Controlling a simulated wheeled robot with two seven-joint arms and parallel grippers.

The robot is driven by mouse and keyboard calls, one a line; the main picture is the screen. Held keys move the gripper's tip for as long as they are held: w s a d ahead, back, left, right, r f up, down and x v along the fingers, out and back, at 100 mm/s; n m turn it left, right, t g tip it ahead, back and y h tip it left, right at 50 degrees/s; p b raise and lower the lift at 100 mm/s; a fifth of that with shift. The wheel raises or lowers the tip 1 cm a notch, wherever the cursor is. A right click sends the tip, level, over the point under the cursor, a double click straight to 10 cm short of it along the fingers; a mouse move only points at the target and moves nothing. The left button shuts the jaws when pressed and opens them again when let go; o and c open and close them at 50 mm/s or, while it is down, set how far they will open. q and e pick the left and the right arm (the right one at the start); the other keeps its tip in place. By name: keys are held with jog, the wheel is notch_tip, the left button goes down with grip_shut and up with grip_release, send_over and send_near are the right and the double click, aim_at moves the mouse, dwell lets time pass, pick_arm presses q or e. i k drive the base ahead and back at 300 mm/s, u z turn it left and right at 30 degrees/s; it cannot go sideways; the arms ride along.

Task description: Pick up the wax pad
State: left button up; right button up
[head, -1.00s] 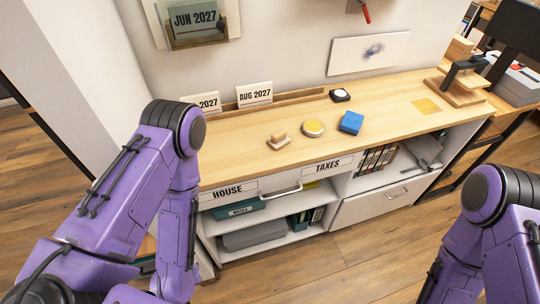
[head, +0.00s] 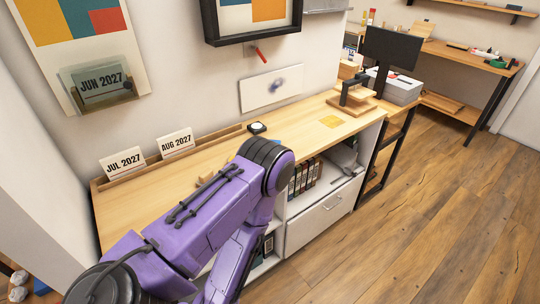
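The round tin with a yellowish top, which may be the wax pad, is hidden now behind my purple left arm in the head view. Part of a small wooden piece (head: 205,180) shows just left of the arm on the wooden cabinet top (head: 135,205). My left arm reaches across the front of the cabinet, and its gripper is out of the picture. My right arm and gripper are not in view.
A flat yellow square (head: 330,122) and a wooden press stand (head: 354,96) are at the right end. Calendar cards (head: 123,163) stand at the back left. Open floor (head: 420,220) lies to the right.

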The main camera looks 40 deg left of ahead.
aim_at(208, 174)
jog(key=z, duration=0.25)
jog(key=i, duration=1)
jog(key=u, duration=3.25)
